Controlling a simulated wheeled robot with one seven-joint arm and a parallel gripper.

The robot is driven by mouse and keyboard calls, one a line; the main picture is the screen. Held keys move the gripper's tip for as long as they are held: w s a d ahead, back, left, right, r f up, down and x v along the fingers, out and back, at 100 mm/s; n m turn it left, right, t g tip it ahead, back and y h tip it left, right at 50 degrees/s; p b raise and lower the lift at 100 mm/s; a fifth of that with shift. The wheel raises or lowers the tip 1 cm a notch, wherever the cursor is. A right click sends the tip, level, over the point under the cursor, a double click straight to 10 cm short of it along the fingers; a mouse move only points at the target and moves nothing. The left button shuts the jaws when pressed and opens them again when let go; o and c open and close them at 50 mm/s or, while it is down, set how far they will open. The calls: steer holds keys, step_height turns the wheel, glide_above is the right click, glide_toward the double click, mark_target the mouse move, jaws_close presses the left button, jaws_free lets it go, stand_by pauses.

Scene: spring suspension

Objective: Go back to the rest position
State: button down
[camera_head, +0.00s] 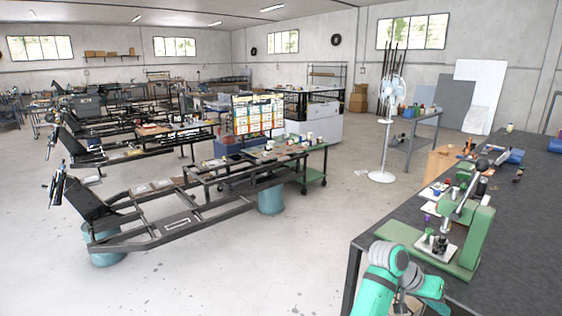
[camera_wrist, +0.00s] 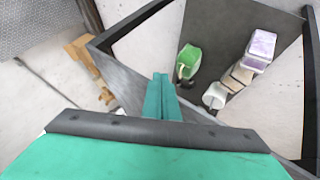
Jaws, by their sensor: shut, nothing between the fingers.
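My gripper (camera_wrist: 160,77) shows in the wrist view as two teal fingers pressed together, with nothing between them. Below the fingers in the picture are a dark bar and my wide teal wrist housing. The fingers appear over or near the edge of a dark tabletop (camera_wrist: 225,30); their height above it is hard to judge. In the head view my teal and grey arm is folded at the bottom right, beside the front of the dark workbench (camera_head: 500,225). The gripper's fingers cannot be made out there.
A green press-like tool (camera_head: 475,235) stands on the workbench close to my arm. In the wrist view, a green container (camera_wrist: 188,60), a white cup (camera_wrist: 215,95) and purple-topped boxes (camera_wrist: 262,44) stand on the tabletop. A white fan (camera_head: 382,150) stands behind. Open floor (camera_head: 230,275) lies left.

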step_height(320, 180, down, 12)
steer(key=s+a+r+n+t+h, duration=0.1)
steer(key=a+n+t, duration=0.2)
steer(key=s+a+f+n+t+y, duration=0.1)
steer(key=s+a+f+n+t, duration=0.25)
steer(key=s+a+f, duration=0.4)
steer(key=s+a+f+n+t+y, duration=0.25)
steer(key=s+a+f+t, duration=0.2)
steer(key=a+f, duration=0.55)
steer(key=s+a+n+t+y, duration=0.1)
steer(key=s+a+n+y, duration=0.1)
steer(key=s+a, duration=0.75)
steer(key=s+a+r+t+y, duration=0.1)
steer(key=s+a+r+y, duration=0.1)
steer(key=s+a+r, duration=0.4)
steer(key=s+a+r+m+t+y, duration=0.1)
steer(key=s+a+r, duration=0.6)
steer(key=s, duration=0.7)
step_height(320, 180, up, 2)
steer(key=shift+s+r+m+t+y, duration=0.1)
steer(key=shift+s+m+t+y, duration=0.15)
steer(key=shift+t+y, duration=0.55)
